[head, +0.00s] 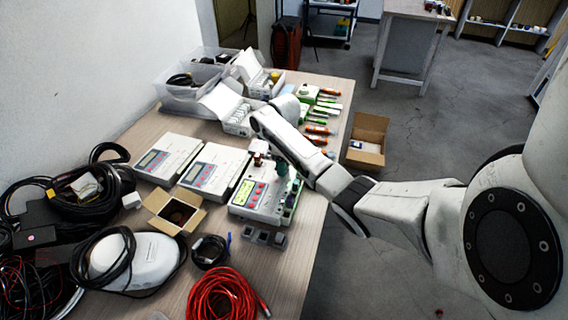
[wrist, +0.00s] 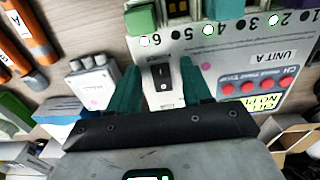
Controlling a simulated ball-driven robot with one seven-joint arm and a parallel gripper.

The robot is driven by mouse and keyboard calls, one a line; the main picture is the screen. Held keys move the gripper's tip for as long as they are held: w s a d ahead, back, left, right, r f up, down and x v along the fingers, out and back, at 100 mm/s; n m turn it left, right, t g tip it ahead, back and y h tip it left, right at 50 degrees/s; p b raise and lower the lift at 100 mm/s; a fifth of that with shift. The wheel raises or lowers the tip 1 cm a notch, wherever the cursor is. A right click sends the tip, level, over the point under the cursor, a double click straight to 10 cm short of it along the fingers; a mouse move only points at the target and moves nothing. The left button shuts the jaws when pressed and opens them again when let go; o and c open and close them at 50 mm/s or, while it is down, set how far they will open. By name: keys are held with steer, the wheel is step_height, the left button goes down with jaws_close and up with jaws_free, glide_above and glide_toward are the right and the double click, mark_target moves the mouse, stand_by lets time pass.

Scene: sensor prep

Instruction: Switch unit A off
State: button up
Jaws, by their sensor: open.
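Unit A (head: 262,200) is a white device with a lit yellow-green display and red buttons, near the right edge of the table. In the wrist view its panel appears upside down, with the label "UNIT A" (wrist: 277,53), red buttons (wrist: 245,87) and a row of numbered lights. A black rocker switch (wrist: 162,76) sits on its panel. My gripper (wrist: 160,68) is open, with its teal fingers on either side of the switch in the picture. I cannot tell whether they touch the panel. In the head view my gripper (head: 281,165) is over the unit's far part.
Two similar white devices (head: 213,168) (head: 168,158) stand left of unit A. An open cardboard box (head: 174,211), small grey blocks (head: 263,237) and a red cable coil (head: 222,299) lie nearby. A grey connector piece (wrist: 93,80) lies beside unit A. Orange markers (head: 318,129) lie farther back.

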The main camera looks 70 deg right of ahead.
jaws_close()
stand_by(0.4)
steer(key=shift+w+a+g, duration=0.1)
steer(key=shift+w+g, duration=0.15)
steer(key=shift+g, duration=0.45)
steer(key=shift+w+r+g, duration=0.1)
steer(key=shift+g, duration=0.7)
